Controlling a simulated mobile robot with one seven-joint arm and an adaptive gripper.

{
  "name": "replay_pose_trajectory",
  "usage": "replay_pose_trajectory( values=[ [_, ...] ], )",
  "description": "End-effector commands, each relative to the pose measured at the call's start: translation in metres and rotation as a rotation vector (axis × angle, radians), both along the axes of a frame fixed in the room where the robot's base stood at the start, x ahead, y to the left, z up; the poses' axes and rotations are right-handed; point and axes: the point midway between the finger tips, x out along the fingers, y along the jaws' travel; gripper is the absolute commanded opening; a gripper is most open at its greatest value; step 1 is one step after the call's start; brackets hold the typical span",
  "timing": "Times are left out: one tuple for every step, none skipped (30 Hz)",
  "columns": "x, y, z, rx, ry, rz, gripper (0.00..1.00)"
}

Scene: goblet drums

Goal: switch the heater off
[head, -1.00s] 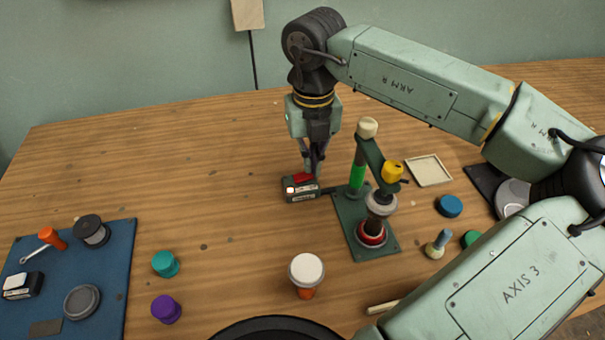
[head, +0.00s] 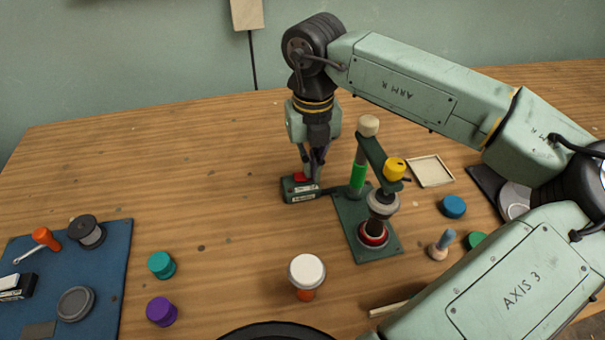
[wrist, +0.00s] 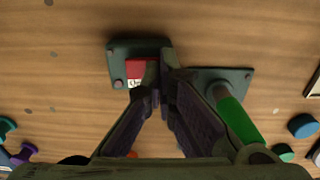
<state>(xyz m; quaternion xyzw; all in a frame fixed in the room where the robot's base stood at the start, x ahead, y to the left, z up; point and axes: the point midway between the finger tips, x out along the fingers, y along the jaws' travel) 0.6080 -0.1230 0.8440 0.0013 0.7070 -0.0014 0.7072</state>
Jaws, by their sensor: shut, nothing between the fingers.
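The heater's switch box (head: 298,195) is a small dark green box with a red rocker (head: 301,177) on top, lying on the table left of the drum stand. In the wrist view the box (wrist: 120,52) shows beyond my fingers, with the red rocker (wrist: 136,70) partly covered by them. My gripper (head: 316,178) points down with its fingers shut and empty. Its tips (wrist: 165,62) are at the right part of the rocker; whether they touch it I cannot tell. No bright lamp shows on the box.
A green stand (head: 352,218) with a green post, arm and yellow knob is close on the right, holding a drum part (head: 382,205). A white-topped goblet drum (head: 307,272) stands in front. A blue mat (head: 110,262) with tools is at left.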

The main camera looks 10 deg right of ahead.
Motion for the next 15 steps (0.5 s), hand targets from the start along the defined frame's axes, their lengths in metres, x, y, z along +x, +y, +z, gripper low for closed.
replay_pose_trajectory(
  values=[
    [0.000, 0.000, -0.001, 0.000, 0.000, 0.000, 0.00],
    [0.000, 0.000, 0.000, 0.000, 0.000, 0.000, 0.00],
    [0.000, 0.000, 0.000, 0.000, 0.000, 0.000, 0.00],
    [0.000, 0.000, 0.001, 0.000, 0.000, 0.000, 0.00],
    [0.000, 0.000, 0.002, 0.000, 0.000, 0.000, 0.00],
    [0.000, 0.000, 0.004, 0.000, 0.000, 0.000, 0.00],
    [0.000, 0.000, 0.005, 0.000, 0.000, 0.000, 0.00],
    [0.000, 0.000, 0.007, 0.000, -0.001, 0.000, 0.00],
    [0.000, 0.000, 0.010, 0.000, -0.001, 0.000, 0.00],
    [0.000, 0.000, 0.013, 0.000, -0.001, 0.000, 0.00],
    [0.000, 0.000, 0.015, 0.000, -0.001, 0.000, 0.00],
    [0.000, 0.000, 0.019, 0.000, -0.001, 0.000, 0.00],
    [0.000, 0.000, 0.021, 0.000, 0.000, 0.000, 0.00],
    [0.000, 0.000, 0.024, 0.000, 0.000, 0.000, 0.00],
    [0.000, 0.000, 0.027, 0.000, 0.000, 0.000, 0.00]
  ],
)
